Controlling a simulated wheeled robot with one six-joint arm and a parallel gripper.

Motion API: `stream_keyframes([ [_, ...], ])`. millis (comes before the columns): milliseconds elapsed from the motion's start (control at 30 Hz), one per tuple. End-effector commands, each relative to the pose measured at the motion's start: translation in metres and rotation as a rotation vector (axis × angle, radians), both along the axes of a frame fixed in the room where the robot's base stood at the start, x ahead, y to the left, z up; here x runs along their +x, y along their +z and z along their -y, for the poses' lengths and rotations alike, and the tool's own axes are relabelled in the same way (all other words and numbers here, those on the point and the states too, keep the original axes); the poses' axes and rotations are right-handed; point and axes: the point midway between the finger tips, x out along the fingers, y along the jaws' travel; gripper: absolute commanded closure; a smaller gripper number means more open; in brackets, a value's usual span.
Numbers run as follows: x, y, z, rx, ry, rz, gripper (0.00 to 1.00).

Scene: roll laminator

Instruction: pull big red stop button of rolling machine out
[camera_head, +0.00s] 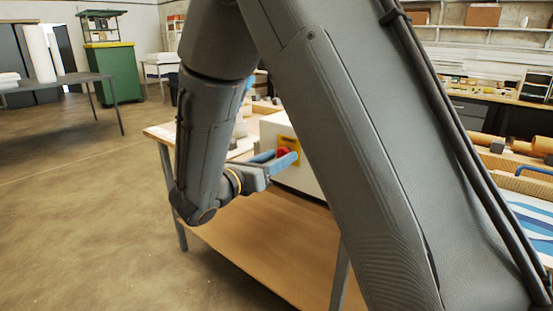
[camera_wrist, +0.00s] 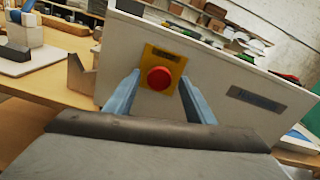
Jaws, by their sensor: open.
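The big red stop button (camera_wrist: 159,78) sits on a yellow plate (camera_wrist: 164,58) on the pale side panel of the rolling machine (camera_wrist: 218,72). In the wrist view my gripper (camera_wrist: 160,88) is open, with one blue finger on each side of the button. Clear gaps show between the fingers and the button there; I cannot tell how deep the fingertips reach. In the head view the red button (camera_head: 283,153) shows just behind my gripper (camera_head: 276,160), partly hidden by it. My arm hides much of the machine (camera_head: 301,184) in that view.
The machine stands on a wooden table (camera_head: 160,133) with a lower shelf (camera_head: 262,240). Open floor (camera_head: 90,200) lies to the left.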

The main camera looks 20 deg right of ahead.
Motion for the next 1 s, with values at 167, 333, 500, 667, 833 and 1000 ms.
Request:
stream_keyframes([
  [167,-0.014,-0.001,-0.021,0.002,0.006,0.0,0.51],
  [333,-0.031,-0.001,-0.044,0.0,0.006,0.0,0.51],
  [500,-0.042,-0.001,-0.058,-0.001,0.003,-0.001,0.51],
  [667,-0.045,0.0,-0.062,-0.001,0.003,-0.001,0.51],
  [833,-0.045,0.0,-0.062,0.0,0.002,-0.001,0.51],
  [1000,-0.049,-0.004,-0.052,0.026,-0.024,-0.005,0.51],
])
